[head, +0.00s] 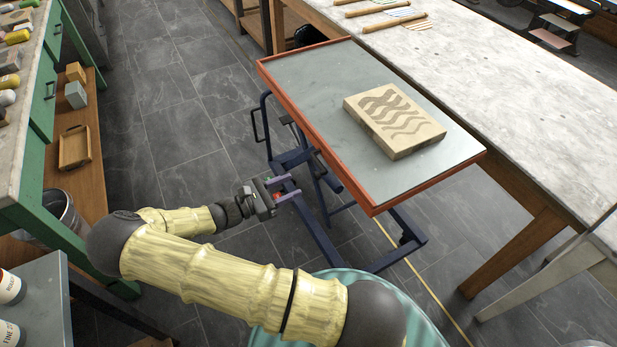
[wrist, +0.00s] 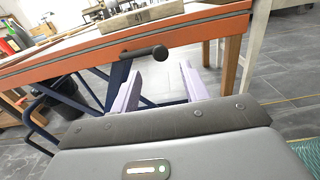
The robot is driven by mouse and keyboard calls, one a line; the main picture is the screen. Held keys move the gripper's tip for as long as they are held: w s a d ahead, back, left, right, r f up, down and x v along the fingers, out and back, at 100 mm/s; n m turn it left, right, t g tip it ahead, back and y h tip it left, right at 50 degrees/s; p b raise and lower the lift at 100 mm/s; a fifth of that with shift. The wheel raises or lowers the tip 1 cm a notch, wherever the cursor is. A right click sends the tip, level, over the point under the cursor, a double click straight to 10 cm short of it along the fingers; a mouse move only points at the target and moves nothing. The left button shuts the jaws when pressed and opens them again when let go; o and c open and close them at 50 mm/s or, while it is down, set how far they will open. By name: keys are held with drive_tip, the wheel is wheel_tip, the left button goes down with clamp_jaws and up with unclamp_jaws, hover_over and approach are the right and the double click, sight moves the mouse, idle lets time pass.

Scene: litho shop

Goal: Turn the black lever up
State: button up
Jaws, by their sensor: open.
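The black lever (wrist: 147,53) shows in the wrist view just below the orange rim of a lift table (wrist: 60,60). It is a short dark bar with a rounded knob at its right end, lying roughly level. My gripper (wrist: 160,78) is open, with its two pale purple fingers apart and nothing between them. The lever appears just beyond the fingertips, and I see no contact. In the head view my gripper (head: 294,186) is beside the table's blue frame, below the tabletop (head: 310,75). I cannot make out the lever clearly there.
A stone block (head: 395,120) with a wavy pattern lies on the tabletop. A long grey-topped bench (head: 500,90) stands at the right, and a green cabinet (head: 40,110) at the left. Dark tiled floor (head: 190,120) is clear between cabinet and table.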

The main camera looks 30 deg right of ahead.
sight(314, 176)
drive_tip(key=d, duration=0.7)
drive_tip(key=shift+w, duration=0.1)
drive_tip(key=shift+a, duration=0.1)
clamp_jaws()
